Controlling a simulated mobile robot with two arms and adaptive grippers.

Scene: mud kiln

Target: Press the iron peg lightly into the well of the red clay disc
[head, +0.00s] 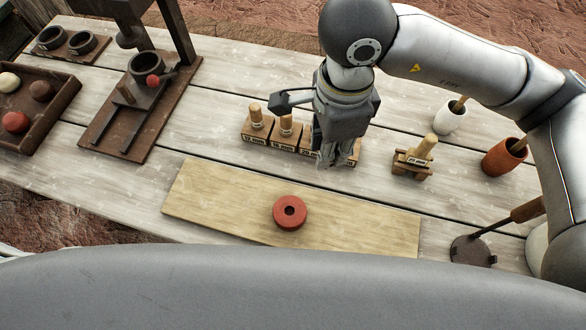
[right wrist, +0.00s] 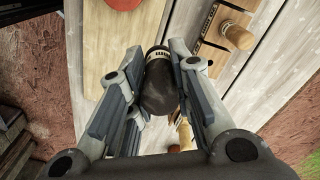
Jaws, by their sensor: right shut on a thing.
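The red clay disc (head: 290,212) lies flat on a pale wooden board (head: 215,205), with a dark round well at its centre. Part of the disc (right wrist: 124,4) also shows at the top edge of the right wrist view. My right gripper (head: 328,160) is above the table behind the board, up and right of the disc in the head view. In the right wrist view it is shut on the dark iron peg (right wrist: 160,88), which has a pale label band. The peg is apart from the disc. In the head view the gripper mostly hides the peg. My left gripper is not in view.
A row of labelled wooden blocks with pegs (head: 256,125) stands behind my right gripper. A small wooden stand (head: 412,163), a white pot (head: 450,117) and an orange pot (head: 504,157) are at right. A press (head: 140,110) and tray (head: 50,130) are at left.

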